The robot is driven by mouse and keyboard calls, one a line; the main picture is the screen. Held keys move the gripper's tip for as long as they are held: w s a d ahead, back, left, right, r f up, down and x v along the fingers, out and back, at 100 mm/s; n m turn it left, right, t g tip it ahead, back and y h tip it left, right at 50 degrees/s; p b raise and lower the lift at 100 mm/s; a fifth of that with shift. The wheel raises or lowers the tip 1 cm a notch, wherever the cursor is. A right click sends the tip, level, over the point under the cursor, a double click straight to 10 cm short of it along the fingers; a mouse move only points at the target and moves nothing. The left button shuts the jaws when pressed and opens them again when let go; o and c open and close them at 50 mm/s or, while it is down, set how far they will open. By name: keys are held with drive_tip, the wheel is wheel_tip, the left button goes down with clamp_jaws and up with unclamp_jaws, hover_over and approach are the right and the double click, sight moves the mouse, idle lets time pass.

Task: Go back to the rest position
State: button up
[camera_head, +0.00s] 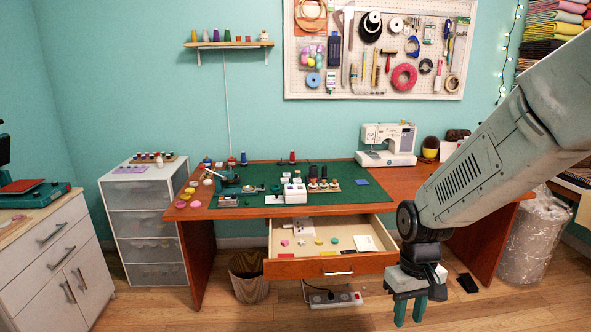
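My gripper (409,308) hangs at the lower middle right, pointing down at the end of my arm, in front of the desk. Its two green fingers are apart and nothing shows between them. It is beside and a little right of the front of an open desk drawer (310,268). The drawer is pulled out and holds a few small coloured items and a white card. My arm reaches in from the right edge and hides part of the desk's right side.
The wooden desk (233,212) carries a green mat, small sewing items and a white sewing machine (388,145). A wooden bin (249,276) stands below left. A drawer unit (140,215) and white cabinet (52,258) stand at left.

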drive_tip(key=s+d+r+m+t, duration=0.2)
drive_tip(key=s+d+r, duration=0.1)
drive_tip(key=s+r, duration=1.4)
drive_tip(key=shift+s+d+t, duration=0.2)
drive_tip(key=shift+s+t, duration=0.2)
drive_tip(key=shift+s, duration=0.5)
